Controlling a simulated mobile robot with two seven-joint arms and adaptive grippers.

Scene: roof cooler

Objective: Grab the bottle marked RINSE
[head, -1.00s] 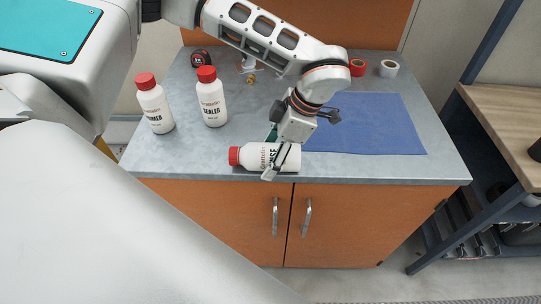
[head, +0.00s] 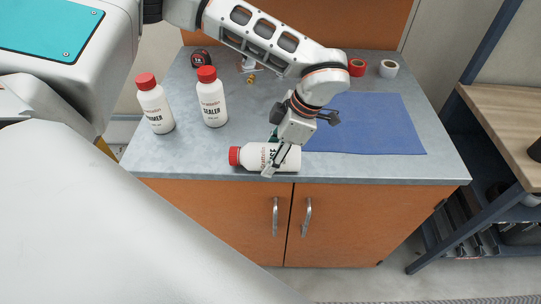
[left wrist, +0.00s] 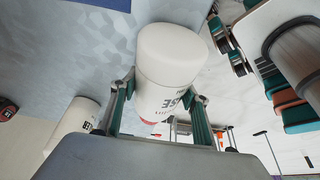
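The RINSE bottle (head: 250,156), white with a red cap, lies on its side near the counter's front edge, cap to the left. Its label is partly covered by a finger. My left gripper (head: 278,158) reaches down over the bottle from behind, with one finger in front of it. In the left wrist view the white bottle (left wrist: 165,75) sits between the two fingers (left wrist: 160,92), which touch it on both sides; the letters "SE" show. The bottle still appears to rest on the counter. My right gripper is not identifiable in these views.
The SEALER bottle (head: 212,102) and another red-capped white bottle (head: 155,108) stand upright to the left. A blue mat (head: 370,125) lies to the right. Behind are a tape measure (head: 200,58), red tape roll (head: 357,67) and white roll (head: 389,68).

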